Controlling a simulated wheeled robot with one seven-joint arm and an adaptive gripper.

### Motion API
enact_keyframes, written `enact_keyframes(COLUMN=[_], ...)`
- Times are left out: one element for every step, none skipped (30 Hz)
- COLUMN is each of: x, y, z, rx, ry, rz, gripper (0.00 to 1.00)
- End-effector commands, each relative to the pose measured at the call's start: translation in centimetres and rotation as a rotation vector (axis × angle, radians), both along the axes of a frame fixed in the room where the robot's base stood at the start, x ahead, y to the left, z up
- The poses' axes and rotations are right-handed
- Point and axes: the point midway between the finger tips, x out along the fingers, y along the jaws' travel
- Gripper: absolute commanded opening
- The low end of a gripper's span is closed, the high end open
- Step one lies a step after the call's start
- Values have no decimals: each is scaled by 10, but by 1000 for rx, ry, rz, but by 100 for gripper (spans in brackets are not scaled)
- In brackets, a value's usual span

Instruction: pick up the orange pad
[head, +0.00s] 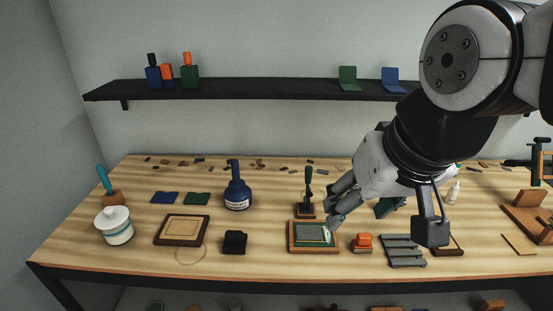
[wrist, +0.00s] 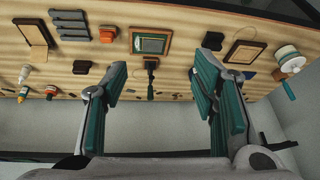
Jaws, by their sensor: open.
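The orange pad (head: 363,242) appears as a small orange block with a brown lower part. It stands on the bench near the front edge, between a framed green-and-grey plate and grey slats. In the wrist view, where the bench appears upside down, the orange pad (wrist: 109,34) is near the top, left of the framed plate. My gripper (head: 337,208) is above the bench, behind and slightly left of the pad, apart from it. In the wrist view my gripper (wrist: 163,90) has its fingers wide apart with nothing between them.
The framed plate (head: 313,251) is left of the pad; the grey slats (head: 403,250) are right. A dark-handled upright tool (head: 308,195) stands close to my gripper. A dark block (head: 235,242), blue bottle (head: 237,194) and white jar (head: 115,226) stand further left. A shelf (head: 250,92) runs behind.

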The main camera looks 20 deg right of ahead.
Motion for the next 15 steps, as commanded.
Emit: enact_keyframes(x=[13, 20, 31, 39, 47, 57, 65, 72, 82, 89, 96, 105, 111, 118, 126], y=[-6, -10, -16, -20, -25, -32, -37, -42, -50, -56, -62, -71, -77, -84, -94], z=[-5, -8, -11, -15, -18, -24, -28, -33, -40, -45, -52, -60, -67, -74, -84], rx=[32, 52, 81, 103, 124, 150, 168, 186, 209, 225, 240, 258, 273, 285, 300], ry=[29, 45, 65, 81, 96, 115, 129, 142, 161, 173, 187, 203, 215, 226, 242], rz=[-78, -131, -207, -266, -326, -405, -464, -525, -606, -666, -726, -808, -870, -932, -1015], gripper=[53, 53, 53, 53, 53, 53, 53, 53, 53, 53, 53, 53, 53, 53, 53])
